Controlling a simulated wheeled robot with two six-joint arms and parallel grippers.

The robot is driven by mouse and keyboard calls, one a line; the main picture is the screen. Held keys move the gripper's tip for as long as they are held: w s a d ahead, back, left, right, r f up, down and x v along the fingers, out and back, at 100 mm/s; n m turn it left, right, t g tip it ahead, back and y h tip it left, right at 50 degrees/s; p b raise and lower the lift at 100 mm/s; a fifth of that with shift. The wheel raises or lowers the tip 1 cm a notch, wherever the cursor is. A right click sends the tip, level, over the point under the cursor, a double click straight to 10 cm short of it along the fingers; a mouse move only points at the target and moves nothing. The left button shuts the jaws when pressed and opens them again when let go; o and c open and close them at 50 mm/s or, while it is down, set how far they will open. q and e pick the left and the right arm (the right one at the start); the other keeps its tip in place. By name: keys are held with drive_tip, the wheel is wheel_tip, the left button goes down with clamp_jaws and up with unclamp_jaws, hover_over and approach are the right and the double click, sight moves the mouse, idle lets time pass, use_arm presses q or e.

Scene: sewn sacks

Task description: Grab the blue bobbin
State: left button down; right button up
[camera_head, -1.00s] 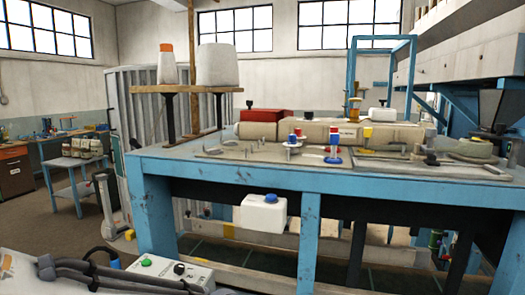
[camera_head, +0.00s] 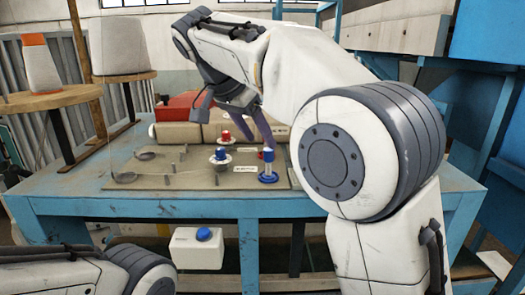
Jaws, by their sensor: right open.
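Small bobbins stand on the grey plate (camera_head: 150,180) on the blue bench. A blue-topped bobbin (camera_head: 221,154) sits on a white disc near the plate's middle. A red-topped bobbin (camera_head: 226,136) is just behind it. I cannot tell for sure which blue piece is the blue bobbin. My right gripper (camera_head: 236,130) is open, fingers pointing down above and behind these pieces, apparently empty. My left arm shows at bottom left; its gripper is out of view.
The blue bench (camera_head: 110,205) has tan sacks (camera_head: 180,134) and a red box (camera_head: 180,106) behind the plate.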

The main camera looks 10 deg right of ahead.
sight(267, 150)
drive_tip(key=x, duration=0.4)
drive_tip(key=shift+w+d+p, duration=0.25)
drive_tip(key=shift+w+p, duration=0.1)
drive_tip(key=shift+w, duration=0.1)
drive_tip(key=shift+w+d+f+p, duration=0.2)
drive_tip(key=shift+d+f+p, duration=0.1)
drive_tip(key=shift+f+p, duration=0.2)
drive_tip(key=p+x, duration=0.2)
drive_tip(key=x, duration=0.1)
drive_tip(key=shift+w+d+f, duration=0.1)
drive_tip(key=shift+d+f, duration=0.05)
drive_tip(key=shift+w+d+f, duration=0.15)
drive_tip(key=shift+f, duration=0.25)
clamp_jaws()
